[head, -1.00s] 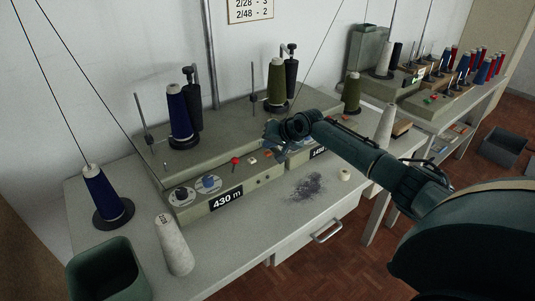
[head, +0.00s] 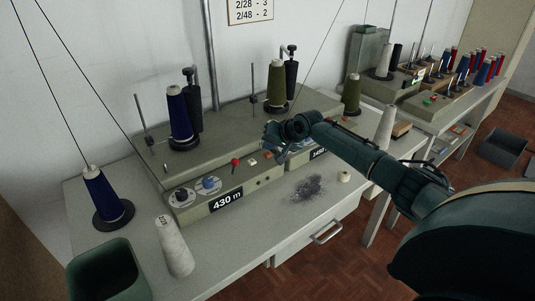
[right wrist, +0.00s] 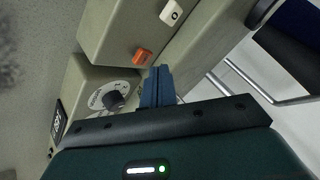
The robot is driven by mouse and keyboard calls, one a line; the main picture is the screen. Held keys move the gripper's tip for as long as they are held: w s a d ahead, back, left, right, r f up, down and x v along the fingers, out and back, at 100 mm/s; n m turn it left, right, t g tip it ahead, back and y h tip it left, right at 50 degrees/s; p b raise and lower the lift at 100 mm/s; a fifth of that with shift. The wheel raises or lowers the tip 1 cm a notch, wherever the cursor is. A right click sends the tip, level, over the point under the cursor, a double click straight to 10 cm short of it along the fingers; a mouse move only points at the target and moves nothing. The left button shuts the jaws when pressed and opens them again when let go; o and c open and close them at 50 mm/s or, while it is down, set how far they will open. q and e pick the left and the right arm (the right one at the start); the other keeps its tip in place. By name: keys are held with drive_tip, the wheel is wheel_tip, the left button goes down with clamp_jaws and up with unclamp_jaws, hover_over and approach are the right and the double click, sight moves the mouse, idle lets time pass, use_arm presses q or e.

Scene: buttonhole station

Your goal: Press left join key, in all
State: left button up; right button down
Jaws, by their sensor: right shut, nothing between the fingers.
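The left winder unit, with its "430 m" display (head: 226,200), stands on the bench. Its front panel has a red ball knob (head: 235,162), a white key (head: 252,162) and an orange key (head: 267,154). I cannot tell by label which one is the join key. My right gripper (head: 279,153) is shut and empty beside the orange key. In the right wrist view, the shut fingers (right wrist: 159,76) lie just beside the orange key (right wrist: 142,56), and the marked white key (right wrist: 171,12) is farther off. Contact cannot be told. My left gripper is not in view.
The right unit's display (head: 319,154) is partly hidden by my right arm. A dark dial knob (right wrist: 114,101) is close to the fingers. A white cone (head: 173,246), a green bin (head: 108,270) and thread fluff (head: 308,187) are on the bench.

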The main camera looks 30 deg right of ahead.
drive_tip(key=shift+f, duration=0.1)
idle(0.7)
drive_tip(key=shift+f, duration=0.35)
drive_tip(key=shift+f, duration=0.55)
idle(0.9)
drive_tip(key=shift+r+p, duration=0.9)
drive_tip(key=shift+r, duration=0.05)
wheel_tip(320, 180, up, 5)
drive_tip(key=p, duration=0.5)
